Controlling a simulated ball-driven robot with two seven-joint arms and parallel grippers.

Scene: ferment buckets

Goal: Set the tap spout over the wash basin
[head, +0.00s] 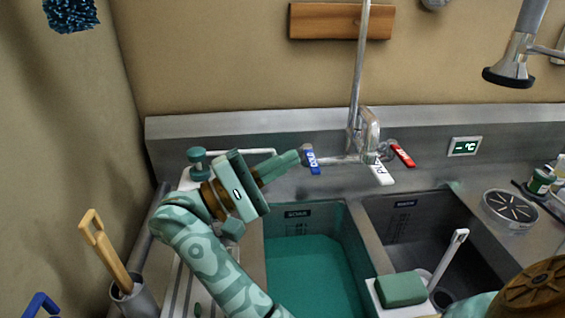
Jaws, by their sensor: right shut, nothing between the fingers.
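The chrome tap (370,128) stands at the back wall, behind the divider between the two basins. It has a blue lever (313,161) on the left, a red lever (402,155) on the right and a white tab (381,174) low in front. I cannot clearly tell which way the spout points. The left basin (300,226) holds teal water; the right basin (402,215) looks dark and empty.
A green sponge (402,289) and a white-handled brush (451,256) are at the right basin's front. A spray head (508,72) hangs upper right. A round strainer (510,208) lies on the right counter. A pot with a wooden-handled tool (105,250) stands lower left.

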